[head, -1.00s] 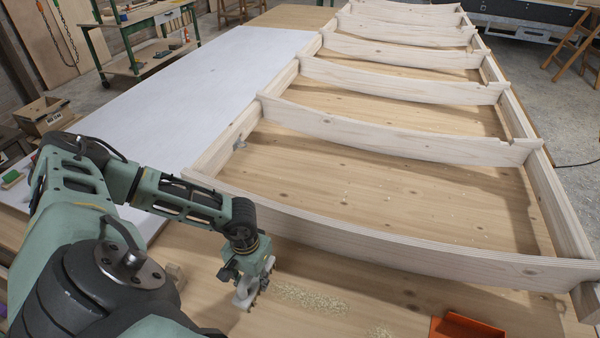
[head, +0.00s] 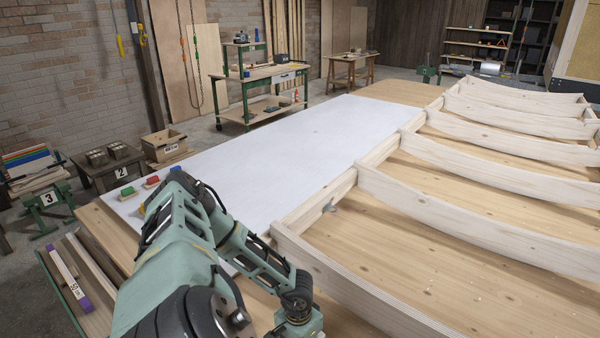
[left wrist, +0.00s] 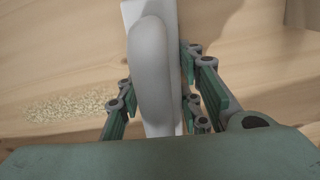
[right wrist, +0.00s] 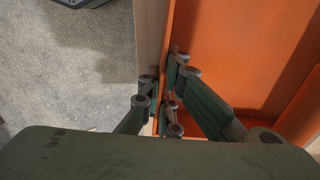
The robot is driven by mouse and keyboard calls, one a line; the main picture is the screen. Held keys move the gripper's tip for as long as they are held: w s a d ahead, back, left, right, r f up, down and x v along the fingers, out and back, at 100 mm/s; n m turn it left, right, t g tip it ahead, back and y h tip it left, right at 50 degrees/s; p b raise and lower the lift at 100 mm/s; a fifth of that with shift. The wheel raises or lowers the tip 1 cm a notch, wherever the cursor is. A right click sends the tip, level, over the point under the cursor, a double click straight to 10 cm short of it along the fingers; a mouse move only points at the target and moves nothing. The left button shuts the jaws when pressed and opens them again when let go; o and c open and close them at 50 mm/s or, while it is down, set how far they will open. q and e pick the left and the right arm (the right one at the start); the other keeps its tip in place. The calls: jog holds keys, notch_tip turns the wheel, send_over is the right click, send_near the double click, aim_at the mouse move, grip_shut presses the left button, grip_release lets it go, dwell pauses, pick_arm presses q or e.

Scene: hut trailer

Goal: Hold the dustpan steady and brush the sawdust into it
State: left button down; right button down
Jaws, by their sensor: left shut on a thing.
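My left gripper (left wrist: 156,72) is shut on the pale grey handle of the brush (left wrist: 152,60) in the left wrist view. The brush's bristles are hidden. A patch of sawdust (left wrist: 70,104) lies on the wooden surface left of the gripper. The orange dustpan (right wrist: 235,45) fills the right of the right wrist view. My right gripper's fingers (right wrist: 163,88) are close together at the dustpan's left side wall, one on each side; whether they press on it I cannot tell.
A wooden frame with curved ribs (head: 470,210) stands on the boards at right in the head view. A white sheet (head: 290,150) lies left of it. Red and green blocks (head: 128,191) sit at its near left corner. Grey floor (right wrist: 70,70) shows left of the dustpan.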

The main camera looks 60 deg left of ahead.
pick_arm(q)
jog(key=shift+f, duration=0.1)
dwell(0.4)
jog(key=shift+f, duration=0.9)
jog(key=shift+f, duration=0.15)
dwell(0.5)
jog(key=shift+d, duration=0.1)
